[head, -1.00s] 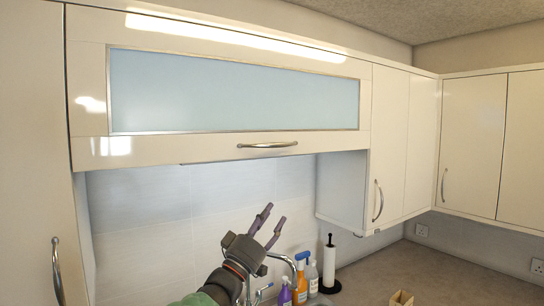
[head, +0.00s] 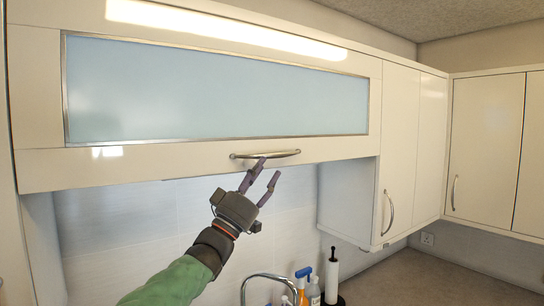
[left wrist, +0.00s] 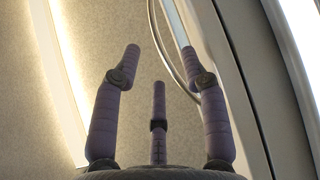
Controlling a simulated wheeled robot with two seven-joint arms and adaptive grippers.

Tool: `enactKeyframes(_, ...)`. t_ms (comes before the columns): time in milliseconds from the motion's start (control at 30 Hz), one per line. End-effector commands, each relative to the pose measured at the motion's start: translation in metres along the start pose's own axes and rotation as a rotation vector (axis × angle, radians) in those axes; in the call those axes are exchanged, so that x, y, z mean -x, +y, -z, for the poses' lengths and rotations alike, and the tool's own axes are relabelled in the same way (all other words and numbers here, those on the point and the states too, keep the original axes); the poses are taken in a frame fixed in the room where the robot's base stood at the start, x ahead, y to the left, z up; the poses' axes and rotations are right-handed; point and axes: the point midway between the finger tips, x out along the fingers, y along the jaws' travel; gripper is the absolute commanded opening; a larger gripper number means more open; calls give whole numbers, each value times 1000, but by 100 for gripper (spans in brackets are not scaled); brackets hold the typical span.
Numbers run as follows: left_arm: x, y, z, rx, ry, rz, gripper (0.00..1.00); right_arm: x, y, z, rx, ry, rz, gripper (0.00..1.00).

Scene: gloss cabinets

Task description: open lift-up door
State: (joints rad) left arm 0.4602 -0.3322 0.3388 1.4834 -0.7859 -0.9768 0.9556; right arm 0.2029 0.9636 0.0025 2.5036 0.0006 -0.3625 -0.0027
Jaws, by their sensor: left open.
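The lift-up door (head: 330,150) is a wide cream gloss panel with a pale blue framed glass pane, and it is shut. Its curved silver handle (head: 284,154) runs along the lower edge. My left gripper (head: 269,168) is open just below the handle, fingers pointing up. One fingertip overlaps the handle in the head view; I cannot tell whether it touches. In the left wrist view the open fingers (left wrist: 160,68) show with nothing held, and the curved handle (left wrist: 161,42) passes behind them near the right finger. My right gripper is not in view.
Closed cream cabinets (head: 400,150) stand to the right, with a vertical handle (head: 388,212). Below are a tap (head: 262,277), bottles (head: 313,291) and a paper roll on a stand (head: 332,277) on the counter (head: 400,275). The space under the door is otherwise clear.

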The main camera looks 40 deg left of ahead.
Motion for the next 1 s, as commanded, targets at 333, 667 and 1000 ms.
enactKeyframes(333,-42,0,0,0,0,0,44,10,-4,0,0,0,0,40)
enactKeyframes(667,-45,0,0,-1,1,1,44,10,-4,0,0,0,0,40)
enactKeyframes(1000,-45,0,0,-1,1,1,0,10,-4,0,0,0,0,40)
